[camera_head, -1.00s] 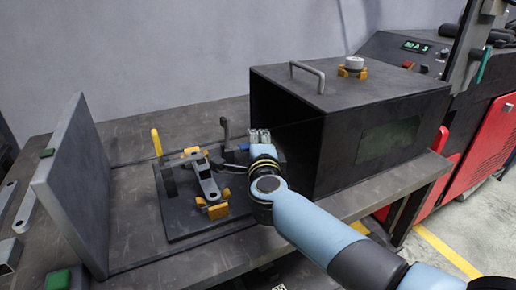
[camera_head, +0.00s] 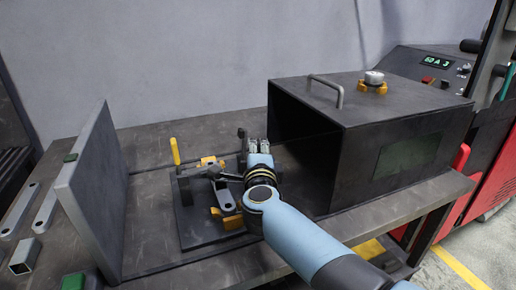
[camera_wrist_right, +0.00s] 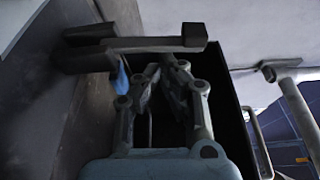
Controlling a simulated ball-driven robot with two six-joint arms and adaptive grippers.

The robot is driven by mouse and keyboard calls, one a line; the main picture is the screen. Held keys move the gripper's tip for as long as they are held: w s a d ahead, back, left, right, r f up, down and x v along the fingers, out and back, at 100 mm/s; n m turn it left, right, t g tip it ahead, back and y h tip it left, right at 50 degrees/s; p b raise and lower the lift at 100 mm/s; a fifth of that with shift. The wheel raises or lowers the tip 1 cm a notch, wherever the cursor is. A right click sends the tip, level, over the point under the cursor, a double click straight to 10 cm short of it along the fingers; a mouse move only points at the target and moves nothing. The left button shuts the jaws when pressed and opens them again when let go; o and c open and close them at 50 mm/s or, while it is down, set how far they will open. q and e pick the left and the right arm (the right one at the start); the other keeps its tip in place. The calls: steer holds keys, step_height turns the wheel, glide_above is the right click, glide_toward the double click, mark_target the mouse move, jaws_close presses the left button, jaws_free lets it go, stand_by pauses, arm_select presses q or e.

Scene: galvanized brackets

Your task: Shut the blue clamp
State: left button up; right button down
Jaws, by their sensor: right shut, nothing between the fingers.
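The blue clamp is at the right side of the dark fixture plate (camera_head: 195,235), mostly hidden by my right gripper. A small strip of its blue part (camera_wrist_right: 123,78) shows beside the fingers in the wrist view. A dark bar with a block at its end (camera_wrist_right: 150,45) crosses ahead of the fingers there. In the head view a dark bar (camera_head: 228,177) reaches left over the grey bracket (camera_head: 223,197); I cannot tell whether it touches it. My right gripper (camera_head: 258,146) is shut and empty, close beside the clamp; contact is unclear. My left gripper is out of view.
A yellow-handled clamp (camera_head: 175,151) stands on the plate's left side. An open dark box (camera_head: 375,115) stands close right of my right arm. A grey upright panel (camera_head: 92,190) stands left. Loose metal parts (camera_head: 45,210) lie beyond it.

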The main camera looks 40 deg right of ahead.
mark_target(244, 143)
steer(key=shift+w+a+r+n, duration=0.15)
steer(key=shift+a+n, duration=0.1)
steer(key=shift+n, duration=0.45)
steer(key=n, duration=0.1)
steer(key=a+n+t, duration=0.1)
steer(key=a+n, duration=0.1)
steer(key=n, duration=0.1)
steer(key=shift+w+r+t, duration=0.15)
steer(key=shift+r+t, duration=0.05)
steer(key=shift+t, duration=0.1)
steer(key=shift+w+a+n, duration=0.15)
steer(key=shift+a+n, duration=0.15)
steer(key=shift+a, duration=0.05)
steer(key=shift+w+a+f, duration=0.1)
steer(key=shift+a, duration=0.35)
steer(key=shift+w+a+f, duration=0.1)
steer(key=shift+a, duration=0.45)
